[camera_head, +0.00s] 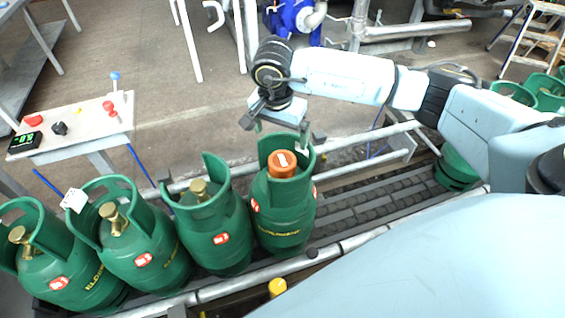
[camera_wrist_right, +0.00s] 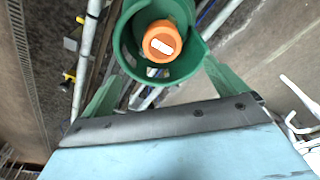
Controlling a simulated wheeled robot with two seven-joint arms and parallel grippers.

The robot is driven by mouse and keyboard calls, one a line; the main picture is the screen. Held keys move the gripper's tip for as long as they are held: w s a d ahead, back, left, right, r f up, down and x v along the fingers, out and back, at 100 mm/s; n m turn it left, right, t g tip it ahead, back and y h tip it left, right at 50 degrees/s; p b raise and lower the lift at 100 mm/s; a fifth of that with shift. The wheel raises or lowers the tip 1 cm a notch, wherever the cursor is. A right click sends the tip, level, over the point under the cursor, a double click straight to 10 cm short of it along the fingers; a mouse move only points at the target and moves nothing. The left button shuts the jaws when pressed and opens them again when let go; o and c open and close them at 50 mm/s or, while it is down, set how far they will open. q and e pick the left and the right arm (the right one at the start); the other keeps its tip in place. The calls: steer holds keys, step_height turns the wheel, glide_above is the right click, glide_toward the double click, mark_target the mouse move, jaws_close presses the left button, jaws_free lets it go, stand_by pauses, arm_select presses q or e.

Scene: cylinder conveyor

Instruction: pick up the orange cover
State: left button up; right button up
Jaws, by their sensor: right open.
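The orange cover (camera_head: 282,163) sits on top of a green gas cylinder (camera_head: 284,212), inside its collar, with a white label on its top. In the right wrist view the cover (camera_wrist_right: 162,41) shows inside the round green collar (camera_wrist_right: 128,52). My right gripper (camera_head: 282,134) is open and empty, just above and behind the cylinder's collar. In the wrist view its two green fingers (camera_wrist_right: 160,92) are spread wide, with the cover ahead of them and apart from them. My left gripper is not in view.
Several green cylinders with brass valves (camera_head: 210,225) stand in a row to the left on the roller conveyor (camera_head: 375,200). The conveyor right of the covered cylinder is free up to another cylinder (camera_head: 457,168). A control panel (camera_head: 75,125) stands at the left. Metal rails (camera_head: 350,160) run along the conveyor.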

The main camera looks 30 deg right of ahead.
glide_above(282, 160)
steer(key=s, duration=0.1)
step_height(282, 160, down, 8)
steer(key=shift+a+r+b, duration=0.15)
steer(key=shift+b, duration=0.15)
steer(key=shift+w+d+f, duration=0.1)
steer(key=shift+w+f, duration=0.05)
steer(key=shift+f, duration=0.75)
steer(key=shift+w+d+f, duration=0.1)
steer(key=shift+w+f, duration=0.1)
steer(key=shift+f, duration=0.65)
steer(key=shift+w+d+f, duration=0.1)
steer(key=shift+w+f, duration=0.05)
steer(key=shift+f, duration=0.75)
steer(key=shift+c, duration=0.4)
steer(key=c, duration=1)
